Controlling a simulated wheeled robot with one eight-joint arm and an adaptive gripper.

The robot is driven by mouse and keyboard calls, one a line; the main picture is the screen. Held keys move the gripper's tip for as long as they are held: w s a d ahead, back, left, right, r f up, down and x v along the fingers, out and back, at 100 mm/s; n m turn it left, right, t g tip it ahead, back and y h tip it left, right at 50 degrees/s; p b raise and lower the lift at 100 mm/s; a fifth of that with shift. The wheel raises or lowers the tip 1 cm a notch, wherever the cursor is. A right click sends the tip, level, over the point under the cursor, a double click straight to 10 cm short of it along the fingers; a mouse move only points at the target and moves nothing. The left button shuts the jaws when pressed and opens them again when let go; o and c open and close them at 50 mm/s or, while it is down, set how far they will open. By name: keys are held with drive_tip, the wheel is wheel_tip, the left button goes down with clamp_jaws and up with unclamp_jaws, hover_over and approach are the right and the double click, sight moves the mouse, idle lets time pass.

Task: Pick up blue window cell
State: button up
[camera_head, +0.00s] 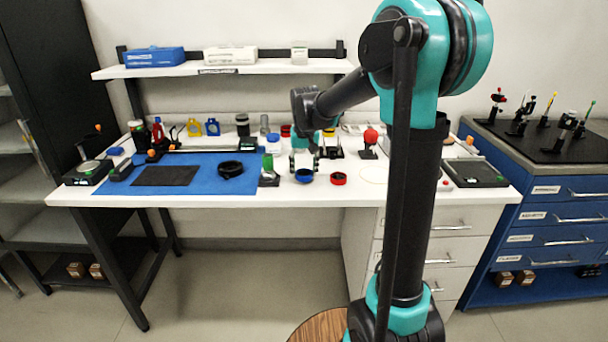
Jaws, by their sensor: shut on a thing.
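A short round blue cell (304,176) is near the front of the white bench top, just right of the blue mat. It looks like the blue window cell. My gripper (305,164) points down over it, with the fingertips at its upper rim. The gripper is shut on the blue cell, though the fingers are small here and the contact is hard to see. I cannot tell whether the cell touches the bench or is slightly raised.
A similar red cell (338,179) lies close on the right. A green-topped holder (268,171) and a black ring (230,169) stand to the left. The blue mat (222,187) has bare room at its front. A red knob on a stand (370,138) is behind right.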

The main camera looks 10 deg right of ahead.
sight(304, 173)
wheel_tip(304, 173, up, 19)
drive_tip(key=shift+f, duration=0.2)
